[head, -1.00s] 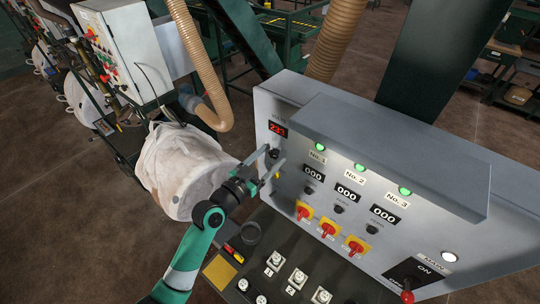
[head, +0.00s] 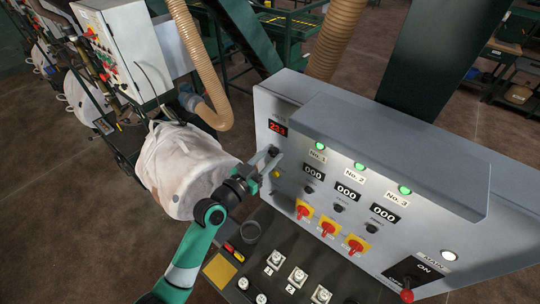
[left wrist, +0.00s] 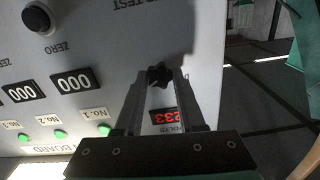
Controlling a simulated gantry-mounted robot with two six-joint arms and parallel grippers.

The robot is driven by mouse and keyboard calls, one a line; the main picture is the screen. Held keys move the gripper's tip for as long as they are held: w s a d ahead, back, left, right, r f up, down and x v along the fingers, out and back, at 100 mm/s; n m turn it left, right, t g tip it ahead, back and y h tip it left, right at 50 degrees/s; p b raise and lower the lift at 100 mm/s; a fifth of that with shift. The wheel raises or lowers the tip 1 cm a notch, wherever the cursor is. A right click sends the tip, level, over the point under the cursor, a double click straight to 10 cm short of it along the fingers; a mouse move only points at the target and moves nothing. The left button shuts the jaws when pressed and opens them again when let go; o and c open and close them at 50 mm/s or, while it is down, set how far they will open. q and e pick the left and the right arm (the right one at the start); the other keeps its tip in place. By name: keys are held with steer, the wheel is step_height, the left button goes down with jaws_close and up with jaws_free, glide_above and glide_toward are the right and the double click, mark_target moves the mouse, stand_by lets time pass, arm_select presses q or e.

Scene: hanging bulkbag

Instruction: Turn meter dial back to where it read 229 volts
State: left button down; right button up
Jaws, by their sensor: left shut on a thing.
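The meter's red-digit display (head: 278,128) is at the upper left of the grey control panel (head: 300,88). It also shows upside down in the left wrist view (left wrist: 165,117). Its figure looks like the low 230s, but the last digit is hard to read. The black meter dial (left wrist: 159,74) is a lobed knob just beside the display. My left gripper (head: 271,157) is shut on the dial, with a fingertip on each side of it in the left wrist view (left wrist: 160,82). My right gripper is not in view.
Counters reading 000 (head: 314,172), green lamps (head: 320,146) and red-and-yellow switches (head: 303,209) lie to the right of the dial. A yellow button (head: 276,174) is just below my gripper. A white bulk bag (head: 180,165) hangs behind my left arm.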

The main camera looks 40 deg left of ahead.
arm_select(q)
steer(key=shift+n, duration=0.3)
steer(key=n, duration=0.3)
steer(key=shift+p, duration=0.35)
steer(key=shift+n+p, duration=0.35)
steer(key=shift+n, duration=1.65)
steer(key=c, duration=0.5)
jaws_free()
